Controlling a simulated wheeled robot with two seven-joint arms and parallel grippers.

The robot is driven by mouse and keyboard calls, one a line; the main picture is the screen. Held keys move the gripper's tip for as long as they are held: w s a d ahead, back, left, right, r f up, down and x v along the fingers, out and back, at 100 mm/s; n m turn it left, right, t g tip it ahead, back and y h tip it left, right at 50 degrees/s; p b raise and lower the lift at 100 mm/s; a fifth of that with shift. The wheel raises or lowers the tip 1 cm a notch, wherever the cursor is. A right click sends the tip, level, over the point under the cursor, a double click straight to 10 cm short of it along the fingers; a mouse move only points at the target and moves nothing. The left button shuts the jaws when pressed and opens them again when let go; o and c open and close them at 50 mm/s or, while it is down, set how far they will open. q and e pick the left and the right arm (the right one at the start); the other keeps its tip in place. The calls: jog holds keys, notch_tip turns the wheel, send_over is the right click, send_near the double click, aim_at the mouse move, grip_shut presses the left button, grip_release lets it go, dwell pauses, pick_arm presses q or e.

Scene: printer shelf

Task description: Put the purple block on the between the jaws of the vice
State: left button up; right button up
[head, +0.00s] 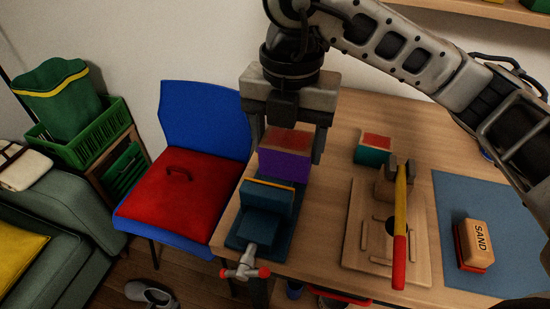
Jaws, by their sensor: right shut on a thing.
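The purple block (284,164), with a reddish-brown top, is between the fingers of my right gripper (287,153), which comes in from the upper right and points down. The gripper is shut on the block. The blue vice (265,230) is fixed at the table's front left edge, with a metal screw handle (245,268) at the front. The block shows just behind the vice's near jaw, over the back part of the vice; I cannot tell whether it touches the vice, as the jaw hides its lower edge. My left gripper is not in view.
A wooden board (355,255) carries a hammer (400,235) with a yellow and red handle. A teal block (371,151) with a red top stands behind it. A sanding block (474,245) lies on a blue mat (448,197). A blue chair (205,125) stands left of the table.

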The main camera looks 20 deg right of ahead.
jog(key=w+f, duration=0.4)
jog(key=f, duration=0.1)
jog(key=shift+w+a+f, duration=0.15)
jog(key=shift+w+f, duration=0.15)
jog(key=shift+w+f+p, duration=0.1)
jog(key=shift+f+p, duration=0.25)
jog(key=shift+f, duration=1.25)
jog(key=shift+f, duration=0.2)
jog(key=o, duration=1.1)
jog(key=shift+c, duration=0.2)
jog(key=shift+r, duration=0.1)
notch_tip(320, 180, up, 12)
